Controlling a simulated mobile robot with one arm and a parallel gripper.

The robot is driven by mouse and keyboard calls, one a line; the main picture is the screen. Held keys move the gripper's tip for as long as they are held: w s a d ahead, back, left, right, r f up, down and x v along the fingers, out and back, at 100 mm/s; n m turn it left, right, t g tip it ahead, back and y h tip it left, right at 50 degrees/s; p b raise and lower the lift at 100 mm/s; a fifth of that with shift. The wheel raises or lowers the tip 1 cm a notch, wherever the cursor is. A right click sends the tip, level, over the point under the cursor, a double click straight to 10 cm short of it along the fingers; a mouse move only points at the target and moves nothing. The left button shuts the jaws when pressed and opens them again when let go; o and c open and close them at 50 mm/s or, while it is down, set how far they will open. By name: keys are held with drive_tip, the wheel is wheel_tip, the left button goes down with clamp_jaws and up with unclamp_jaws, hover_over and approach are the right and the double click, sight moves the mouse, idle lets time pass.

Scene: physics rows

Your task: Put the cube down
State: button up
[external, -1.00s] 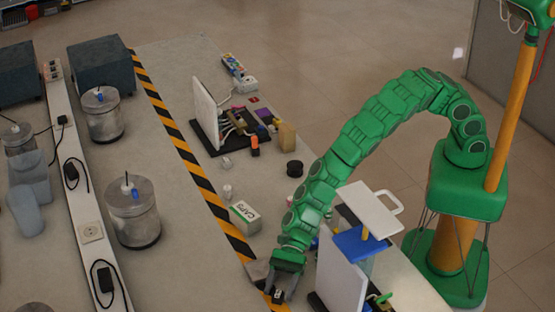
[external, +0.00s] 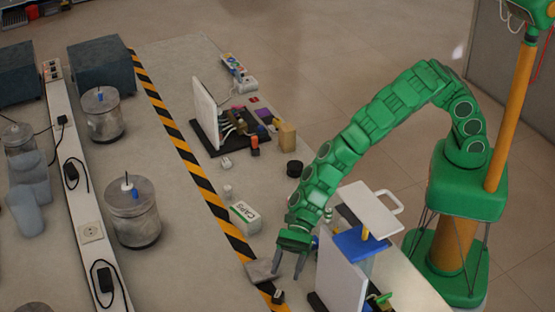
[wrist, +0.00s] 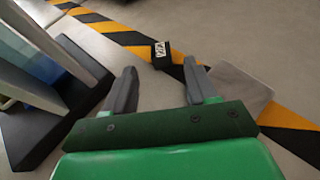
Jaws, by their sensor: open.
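The cube (external: 278,297), small and dark, rests on the table at the yellow-black striped tape. In the wrist view the cube (wrist: 162,54) shows a white marking on one face and lies just beyond my fingertips, between their lines. My gripper (external: 287,272) is open and empty, above the table and apart from the cube. In the wrist view both fingers of my gripper (wrist: 159,72) are spread with bare floor of the table between them.
A white upright panel (external: 340,275) on a dark base stands close on the right. A white CAPS box (external: 244,217) is farther back. Table beyond the striped tape (external: 200,180) is clear nearby.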

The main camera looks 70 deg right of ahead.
drive_tip(key=shift+v, duration=2.95)
